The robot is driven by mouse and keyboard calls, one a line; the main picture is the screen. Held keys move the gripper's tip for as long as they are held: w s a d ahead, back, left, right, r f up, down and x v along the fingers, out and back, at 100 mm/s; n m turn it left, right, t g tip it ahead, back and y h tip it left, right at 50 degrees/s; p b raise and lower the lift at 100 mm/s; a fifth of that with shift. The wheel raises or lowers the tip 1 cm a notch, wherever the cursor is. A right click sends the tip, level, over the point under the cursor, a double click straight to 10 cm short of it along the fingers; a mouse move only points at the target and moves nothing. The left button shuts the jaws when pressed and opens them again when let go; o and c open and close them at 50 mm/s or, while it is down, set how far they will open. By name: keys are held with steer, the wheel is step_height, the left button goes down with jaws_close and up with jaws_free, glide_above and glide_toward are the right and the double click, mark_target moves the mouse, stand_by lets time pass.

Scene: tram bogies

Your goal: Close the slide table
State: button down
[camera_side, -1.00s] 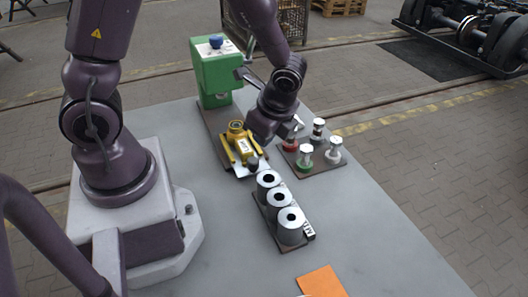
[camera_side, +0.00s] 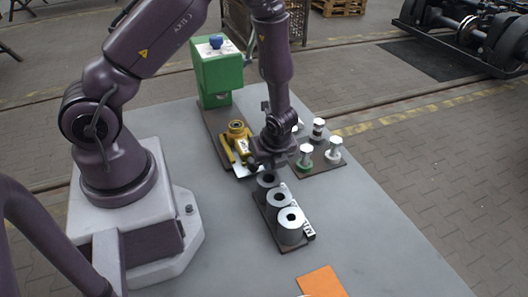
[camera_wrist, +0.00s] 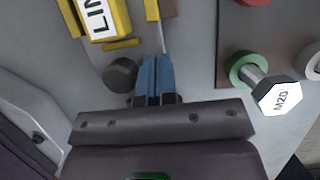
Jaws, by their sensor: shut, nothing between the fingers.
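The slide table carries a yellow fixture (camera_side: 238,140) on a pale plate, in front of a green machine (camera_side: 215,72). In the wrist view the labelled yellow fixture (camera_wrist: 104,18) is at the top left. A dark round knob (camera_wrist: 120,75) shows there just left of my fingers; in the side view my gripper hides it. My gripper (camera_wrist: 155,60) has its blue fingers together with nothing between them, beside the knob. In the side view my gripper (camera_side: 268,165) is at the slide's front end, above the row of grey cylinders, its fingertips hidden.
Grey hollow cylinders (camera_side: 291,226) stand in a row on a dark plate in front of the slide. A plate (camera_side: 318,172) with several bolts is to the right; a green-ringed bolt (camera_wrist: 260,85) shows in the wrist view. An orange sheet (camera_side: 322,282) lies at the front edge.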

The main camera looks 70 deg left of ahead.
steer(key=shift+a, duration=1.3)
steer(key=a, duration=0.9)
steer(key=shift+a, duration=0.25)
steer(key=shift+d, duration=0.1)
